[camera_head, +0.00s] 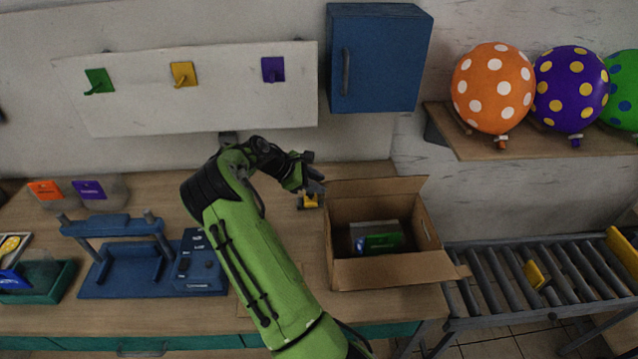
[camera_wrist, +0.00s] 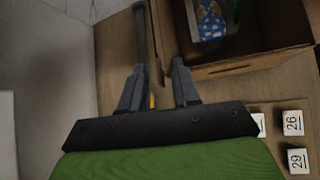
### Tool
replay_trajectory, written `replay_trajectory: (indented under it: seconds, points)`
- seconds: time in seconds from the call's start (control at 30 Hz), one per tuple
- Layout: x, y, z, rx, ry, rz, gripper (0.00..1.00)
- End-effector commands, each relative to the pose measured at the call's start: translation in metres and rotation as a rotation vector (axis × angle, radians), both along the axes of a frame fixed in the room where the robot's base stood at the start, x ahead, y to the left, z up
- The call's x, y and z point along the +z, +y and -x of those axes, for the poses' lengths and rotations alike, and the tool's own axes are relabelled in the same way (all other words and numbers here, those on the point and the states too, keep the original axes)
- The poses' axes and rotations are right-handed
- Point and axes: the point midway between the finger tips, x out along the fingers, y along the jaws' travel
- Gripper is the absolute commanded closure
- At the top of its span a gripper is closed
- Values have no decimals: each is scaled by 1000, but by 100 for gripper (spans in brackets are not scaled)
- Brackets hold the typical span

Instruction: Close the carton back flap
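The open carton (camera_head: 385,270) stands on the right part of the table. Its back flap (camera_head: 375,186) stands up and leans outward along the rear edge, not folded over the opening. The front flap also lies outward. Inside are a green item (camera_head: 384,242) and a blue one with white dots (camera_wrist: 210,22). My gripper (camera_head: 312,180) is just left of the carton's back left corner. In the wrist view my gripper (camera_wrist: 159,74) is open, its fingers apart. A narrow cardboard edge runs ahead of the fingers; whether it lies between them I cannot tell.
Number blocks (camera_wrist: 293,123) lie near the carton's side. A yellow item (camera_head: 308,201) sits below my gripper. A blue cabinet (camera_head: 378,60) hangs behind the carton. A roller conveyor (camera_head: 505,290) is at right; a blue stand (camera_head: 125,260) is at left.

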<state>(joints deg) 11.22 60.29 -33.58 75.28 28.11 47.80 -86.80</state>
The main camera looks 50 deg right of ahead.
Motion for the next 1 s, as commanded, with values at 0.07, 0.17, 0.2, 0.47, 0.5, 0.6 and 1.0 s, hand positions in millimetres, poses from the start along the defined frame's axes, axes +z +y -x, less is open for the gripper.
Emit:
replay_trajectory:
  seconds: [0.07, 0.17, 0.2, 0.47, 0.5, 0.6, 1.0]
  points:
    - [-6, -5, 4, -1, 0, -1, 69]
    - [-9, -8, 5, 0, 0, -1, 69]
    - [-9, -9, 6, 0, 0, -1, 69]
    - [-9, -8, 5, 0, -1, -1, 83]
    - [-9, -8, 5, 0, -1, -1, 89]
    - [-9, -8, 5, 0, -1, -1, 100]
    - [-9, -8, 5, 0, -1, 0, 100]
